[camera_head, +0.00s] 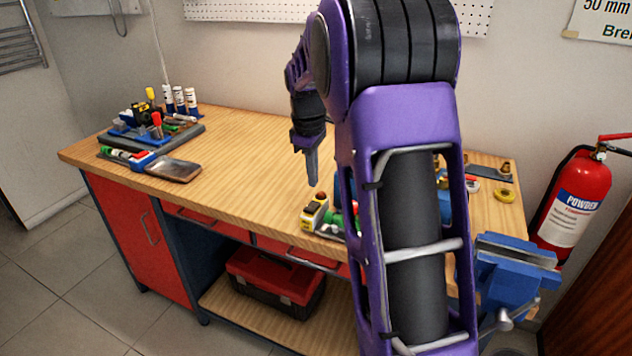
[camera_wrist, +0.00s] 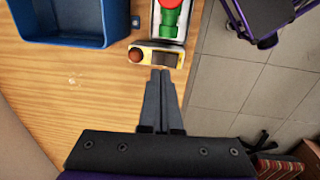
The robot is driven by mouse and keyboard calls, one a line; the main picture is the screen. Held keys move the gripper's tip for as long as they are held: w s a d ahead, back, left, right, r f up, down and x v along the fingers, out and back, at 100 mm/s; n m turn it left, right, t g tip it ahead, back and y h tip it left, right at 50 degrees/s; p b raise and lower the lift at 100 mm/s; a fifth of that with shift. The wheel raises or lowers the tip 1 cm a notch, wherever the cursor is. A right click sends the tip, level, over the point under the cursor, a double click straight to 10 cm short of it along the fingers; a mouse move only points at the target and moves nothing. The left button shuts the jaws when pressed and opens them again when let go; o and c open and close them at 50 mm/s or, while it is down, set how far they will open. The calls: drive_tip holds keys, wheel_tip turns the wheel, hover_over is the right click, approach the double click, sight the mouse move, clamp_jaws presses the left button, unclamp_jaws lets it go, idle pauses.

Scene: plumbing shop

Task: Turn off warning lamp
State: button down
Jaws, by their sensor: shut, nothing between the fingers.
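A small yellow device with a dark face and a dark amber dome, likely the warning lamp, sits near the front edge of the wooden workbench (camera_head: 230,150). In the head view the lamp (camera_head: 315,213) is just below my gripper (camera_head: 313,184). In the wrist view the lamp (camera_wrist: 155,54) lies directly beyond the tips of my gripper (camera_wrist: 161,72), with its dome at its left end. My gripper is shut and empty, pointing down above the bench. I cannot tell whether it touches the lamp, or whether the lamp is lit.
A green and red fitting (camera_wrist: 170,18) lies in a tray beside the lamp, with a blue bin (camera_wrist: 60,22) to its left. A blue vise (camera_head: 510,270) and a fire extinguisher (camera_head: 575,205) stand at right. Tools and bottles fill the bench's left end; its middle is clear.

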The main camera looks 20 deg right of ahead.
wheel_tip(320, 180, up, 8)
drive_tip(key=shift+s+a+f+p, duration=0.15)
drive_tip(key=shift+a+f+p, duration=0.1)
drive_tip(key=shift+p, duration=0.2)
drive_tip(key=shift+r, duration=0.1)
